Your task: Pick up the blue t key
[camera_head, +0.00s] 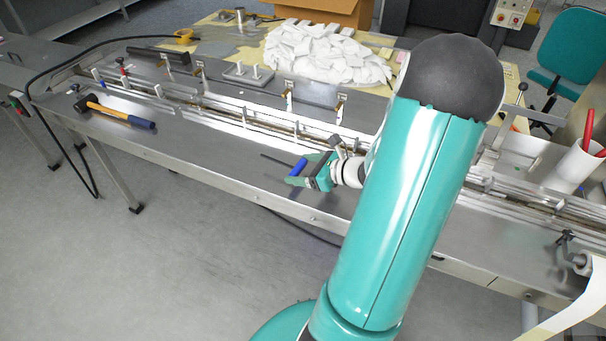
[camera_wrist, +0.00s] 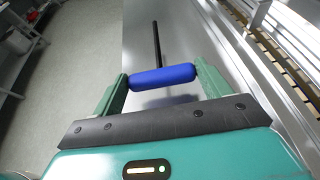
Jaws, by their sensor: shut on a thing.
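The blue t key has a blue crosswise handle and a thin dark shaft. In the wrist view its handle (camera_wrist: 163,76) lies between my two green fingers, which touch its ends, and the shaft points away from me. My gripper (camera_wrist: 162,78) is shut on the handle. In the head view my gripper (camera_head: 305,174) is over the front part of the steel machine table, with the blue t key (camera_head: 297,168) at its fingertips and the dark shaft to the left. I cannot tell for sure whether the key touches the table.
A hammer (camera_head: 118,112) with a blue and yellow handle lies on the steel table (camera_head: 225,155) at left. Metal conveyor rails (camera_head: 245,118) run behind my gripper. White packets (camera_head: 325,52) are piled beyond. A white cup (camera_head: 574,166) stands at right.

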